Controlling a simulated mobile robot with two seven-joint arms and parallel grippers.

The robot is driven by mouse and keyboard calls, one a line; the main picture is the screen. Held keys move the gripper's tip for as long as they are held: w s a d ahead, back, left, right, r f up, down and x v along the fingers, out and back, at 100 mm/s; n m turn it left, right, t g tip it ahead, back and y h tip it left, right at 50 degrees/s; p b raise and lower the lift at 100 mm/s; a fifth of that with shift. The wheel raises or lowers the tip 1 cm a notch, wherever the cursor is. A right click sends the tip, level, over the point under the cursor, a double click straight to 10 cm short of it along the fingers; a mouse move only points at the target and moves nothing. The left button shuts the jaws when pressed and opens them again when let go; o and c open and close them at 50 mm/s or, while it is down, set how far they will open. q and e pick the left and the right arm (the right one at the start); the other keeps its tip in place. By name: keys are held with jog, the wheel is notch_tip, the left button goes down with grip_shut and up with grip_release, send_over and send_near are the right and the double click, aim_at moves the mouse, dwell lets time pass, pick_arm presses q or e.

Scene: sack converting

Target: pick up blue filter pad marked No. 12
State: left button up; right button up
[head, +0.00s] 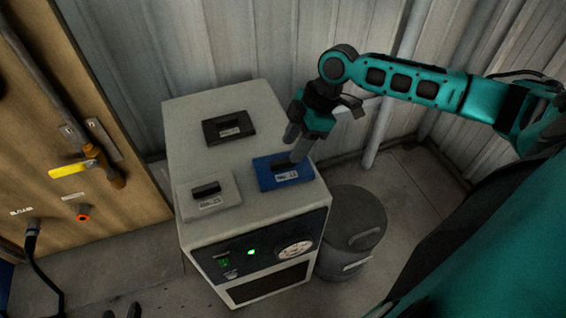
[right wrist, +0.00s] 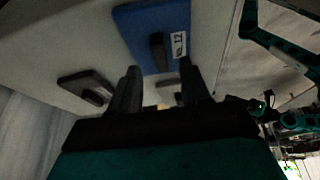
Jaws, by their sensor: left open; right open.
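The blue filter pad (head: 283,172) lies flat on top of a grey cabinet, at its right front, with a raised dark handle and a white label. In the right wrist view the blue pad (right wrist: 135,22) shows ahead of the fingers, and its label reads 12. My right gripper (head: 297,143) is open and empty just above the pad's back right part; contact cannot be told. Its two fingers also show apart in the right wrist view (right wrist: 158,88). Two dark fingertips of my left gripper (head: 121,313) show apart at the bottom edge.
A black pad (head: 215,138) and a light grey pad (head: 222,200) lie on the same cabinet top (head: 183,115). A dark lidded bin (head: 353,215) stands right of the cabinet. A wooden panel with a yellow-handled valve (head: 68,170) is at left; corrugated wall is behind.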

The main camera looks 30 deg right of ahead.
aim_at(283, 161)
jog(key=x, duration=0.4)
jog(key=shift+w+a+f+b, duration=0.1)
jog(key=shift+a+f+b, duration=0.05)
jog(key=shift+a+b, duration=0.25)
grip_shut()
